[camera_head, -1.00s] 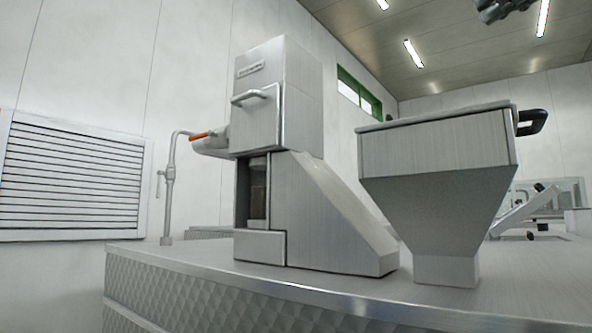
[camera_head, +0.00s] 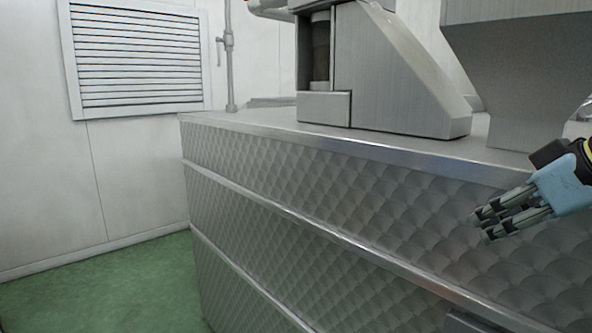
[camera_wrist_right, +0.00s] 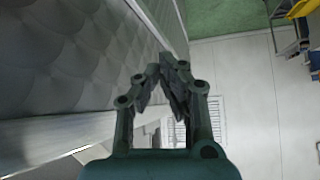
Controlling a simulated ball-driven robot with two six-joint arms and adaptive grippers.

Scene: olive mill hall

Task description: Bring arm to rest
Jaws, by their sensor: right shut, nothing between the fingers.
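My right gripper (camera_head: 482,226) comes in from the right edge in the head view, in front of the patterned metal side of the counter. Its fingers are together with nothing between them. In the right wrist view its fingertips (camera_wrist_right: 168,72) meet near the middle of the picture, also empty. My left gripper does not show in the head view.
The steel counter (camera_head: 320,200) fills the middle and right, with a metal machine (camera_head: 400,85) and a hopper (camera_head: 515,75) on top. A pipe (camera_head: 229,60) stands at its back corner. A louvred vent (camera_head: 140,60) is on the wall. Green floor (camera_head: 110,285) is clear at lower left.

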